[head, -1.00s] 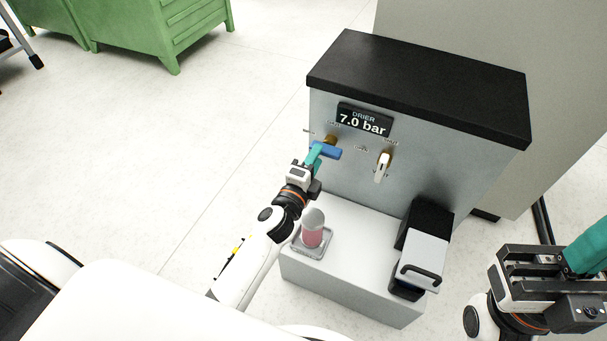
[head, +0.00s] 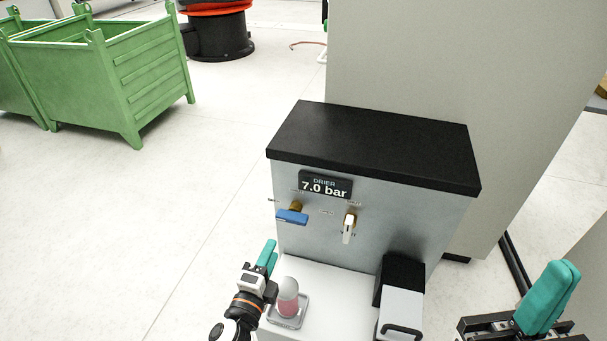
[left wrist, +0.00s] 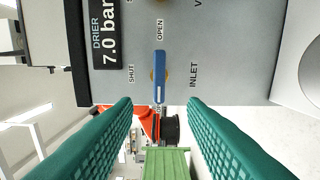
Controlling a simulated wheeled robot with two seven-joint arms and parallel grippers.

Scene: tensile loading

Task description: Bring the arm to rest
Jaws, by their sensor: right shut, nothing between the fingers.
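The blue valve handle (head: 292,217) is on the front of the drier (head: 375,200) and lies roughly level. It also shows in the left wrist view (left wrist: 160,80), beyond and between the fingertips. My left gripper (head: 268,254) is below and left of the handle, apart from it, beside the drier's lower ledge. In the left wrist view its two teal fingers (left wrist: 160,110) are spread with nothing between them. My right gripper (head: 548,298) is at the lower right with its teal fingers together, empty and clear of the drier.
A white lever (head: 349,228) is right of the blue handle. A cup with pink contents (head: 288,298) stands on the ledge close to my left gripper. A black and grey box with a handle (head: 400,305) is at the ledge's right. Green crates (head: 100,75) stand far left; floor between is clear.

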